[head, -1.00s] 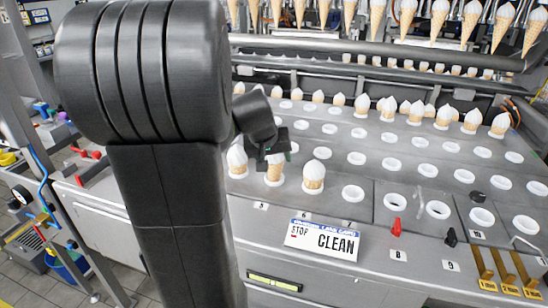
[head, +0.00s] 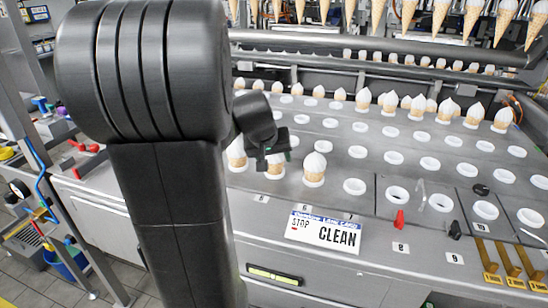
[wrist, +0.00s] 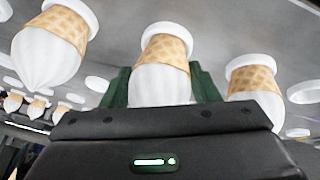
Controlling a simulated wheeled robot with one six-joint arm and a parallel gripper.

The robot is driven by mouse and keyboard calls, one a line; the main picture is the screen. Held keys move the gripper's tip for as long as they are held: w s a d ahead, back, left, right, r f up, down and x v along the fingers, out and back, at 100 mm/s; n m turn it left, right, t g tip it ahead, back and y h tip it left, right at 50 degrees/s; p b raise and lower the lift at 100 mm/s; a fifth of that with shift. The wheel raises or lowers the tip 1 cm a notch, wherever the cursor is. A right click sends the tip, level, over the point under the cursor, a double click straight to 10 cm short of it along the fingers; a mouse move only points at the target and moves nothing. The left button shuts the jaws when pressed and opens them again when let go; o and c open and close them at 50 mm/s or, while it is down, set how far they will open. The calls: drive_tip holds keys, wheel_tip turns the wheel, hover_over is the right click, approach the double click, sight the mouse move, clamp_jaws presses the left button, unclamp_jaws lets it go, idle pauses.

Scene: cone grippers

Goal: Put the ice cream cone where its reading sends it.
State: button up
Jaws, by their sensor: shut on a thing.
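My gripper (head: 273,165) is shut on an ice cream cone (wrist: 165,65), a waffle cone with a white top, in the middle of the wrist view. Its green fingers are on both sides of it. The cone's far end meets a white ring, and I see no clear gap there. In the head view this cone is mostly hidden behind the gripper. One similar cone (head: 314,170) stands in a ring to the right, and another (head: 237,152) to the left. A white card (head: 323,232) in front reads "STOP" and "CLEAN".
Empty white rings (head: 354,187) fill much of the grey deck. Numbered labels, a red lever (head: 399,221) and a black lever (head: 454,230) line the front. More cones (head: 448,110) stand behind, and others (head: 470,17) hang above. Yellow brackets (head: 507,265) are at right.

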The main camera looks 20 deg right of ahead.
drive_tip(key=o, duration=0.8)
drive_tip(key=shift+o, duration=0.2)
drive_tip(key=p+v, duration=0.1)
drive_tip(key=v, duration=1.3)
drive_tip(key=shift+f, duration=0.1)
drive_tip(key=b+x, duration=0.1)
drive_tip(key=x, duration=1.3)
drive_tip(key=shift+r, duration=0.3)
